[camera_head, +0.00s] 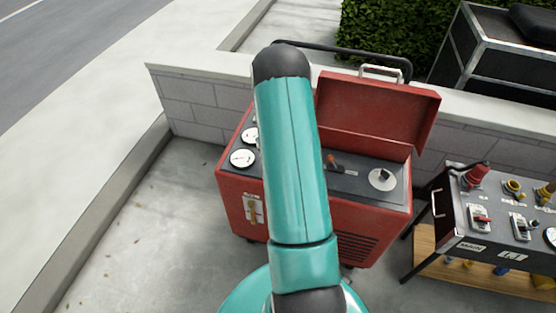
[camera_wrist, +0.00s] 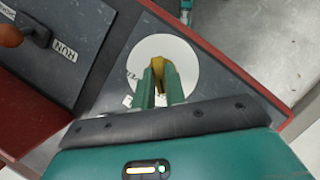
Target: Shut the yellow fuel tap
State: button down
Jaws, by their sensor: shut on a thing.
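In the wrist view, the yellow fuel tap (camera_wrist: 157,60) stands on a round white plate (camera_wrist: 181,54) near a corner of a dark panel. My gripper (camera_wrist: 158,69) is shut on the tap, with one green finger on each side. The fingers hide part of the tap and some of the plate's lettering, so I cannot read its marked positions in full. In the head view, the red machine (camera_head: 372,215) stands in front of me with its lid (camera_head: 375,115) raised. My arm covers the middle of its panel, and neither the tap nor my gripper shows there.
An orange lever (camera_head: 332,161) and a dark knob on a white disc (camera_head: 382,179) sit on the panel. Round gauges (camera_head: 242,158) are at its left. A bench (camera_head: 480,222) with several controls stands at right. A low block wall (camera_head: 195,100) runs behind. Bare pavement lies left.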

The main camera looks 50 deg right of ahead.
jog(key=c, duration=1.4)
grip_release()
jog(key=shift+c, duration=0.2)
jog(key=v, duration=1.4)
jog(key=shift+a, duration=0.15)
